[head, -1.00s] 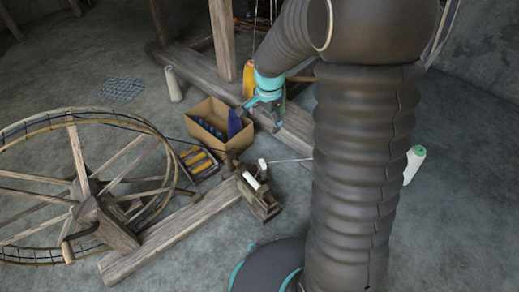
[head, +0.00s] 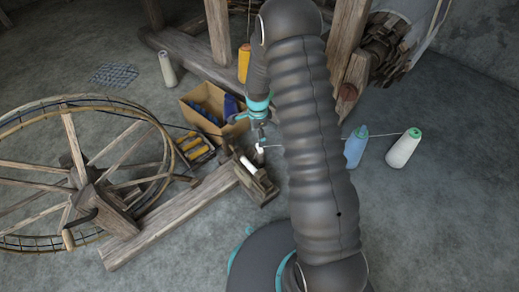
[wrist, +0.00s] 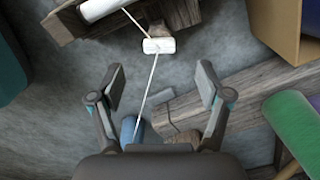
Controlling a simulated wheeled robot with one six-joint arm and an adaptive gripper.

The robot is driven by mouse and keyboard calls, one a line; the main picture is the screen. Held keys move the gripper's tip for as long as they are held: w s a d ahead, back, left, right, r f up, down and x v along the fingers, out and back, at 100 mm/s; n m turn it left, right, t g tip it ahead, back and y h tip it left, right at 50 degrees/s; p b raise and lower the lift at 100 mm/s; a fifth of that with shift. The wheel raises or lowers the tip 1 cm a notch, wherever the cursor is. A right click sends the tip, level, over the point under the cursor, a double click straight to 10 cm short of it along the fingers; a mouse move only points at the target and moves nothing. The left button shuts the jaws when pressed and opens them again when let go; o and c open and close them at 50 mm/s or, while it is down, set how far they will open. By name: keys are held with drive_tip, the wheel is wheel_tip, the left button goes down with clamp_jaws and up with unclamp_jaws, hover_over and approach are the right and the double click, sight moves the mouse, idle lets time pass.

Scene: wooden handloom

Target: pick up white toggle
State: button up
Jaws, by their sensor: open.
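The white toggle (wrist: 158,46) is a small white cylinder with a thread across it, at top centre in the wrist view. It sits at the end of the wooden spindle stand (wrist: 68,22). In the head view the toggle (head: 260,149) shows just below my gripper (head: 260,132). My gripper (wrist: 161,85) is open, its two fingers wide apart with only the thread running between them. The toggle lies beyond the fingertips, roughly centred between them, and is not touched. Its height below the fingers is hard to tell.
A cardboard box (head: 187,107) with blue items stands close behind my gripper. A white spool (head: 247,164) lies on the stand. The spinning wheel (head: 80,165) is at left.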

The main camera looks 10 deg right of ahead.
sight(258, 148)
drive_tip(key=shift+d+f+b, duration=0.1)
drive_tip(key=shift+f+b, duration=0.45)
drive_tip(key=shift+f, duration=3.15)
drive_tip(key=c, duration=0.8)
